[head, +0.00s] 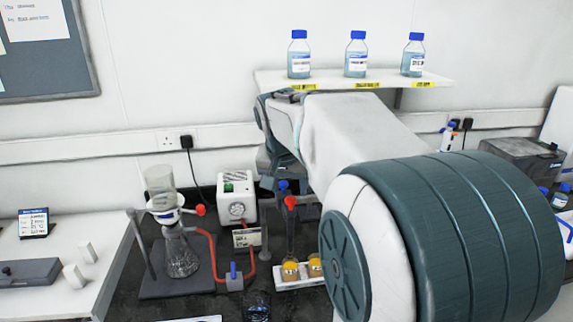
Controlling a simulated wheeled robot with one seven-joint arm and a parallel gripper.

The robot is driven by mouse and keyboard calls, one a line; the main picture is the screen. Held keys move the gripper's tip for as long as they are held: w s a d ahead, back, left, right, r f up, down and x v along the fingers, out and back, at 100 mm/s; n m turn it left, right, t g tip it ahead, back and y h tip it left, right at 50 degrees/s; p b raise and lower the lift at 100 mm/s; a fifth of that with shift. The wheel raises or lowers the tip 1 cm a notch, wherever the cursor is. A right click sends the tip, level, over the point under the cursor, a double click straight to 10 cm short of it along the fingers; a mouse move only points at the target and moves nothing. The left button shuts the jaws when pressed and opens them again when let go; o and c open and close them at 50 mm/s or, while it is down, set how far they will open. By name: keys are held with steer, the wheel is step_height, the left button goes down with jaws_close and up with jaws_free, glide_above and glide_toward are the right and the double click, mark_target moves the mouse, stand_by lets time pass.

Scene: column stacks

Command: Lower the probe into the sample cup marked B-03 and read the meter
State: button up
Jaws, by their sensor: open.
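Two sample cups with orange tops, one at the left (290,271) and one at the right (315,266), stand in a white tray (293,284) on the dark bench. Their markings are too small to read, so I cannot tell which is B-03. A dark upright rod with a red top (291,203) stands just above or behind the left cup; it may be the probe, and I cannot tell whether it enters the cup. A white box with a green patch and a round face (237,199) stands behind; I cannot tell if it is the meter.
A flask on a stand (181,255) with red tubing (213,250) is left of the cups. A small grey block with a blue top (235,279) is close by. Blue-capped bottles (299,55) stand on the wall shelf (274,79). A dark case (522,158) is at right.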

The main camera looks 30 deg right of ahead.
steer(key=v, duration=1)
steer(key=shift+r+b, duration=0.3)
steer(key=shift+b, duration=0.05)
steer(key=shift+s+a, duration=0.1)
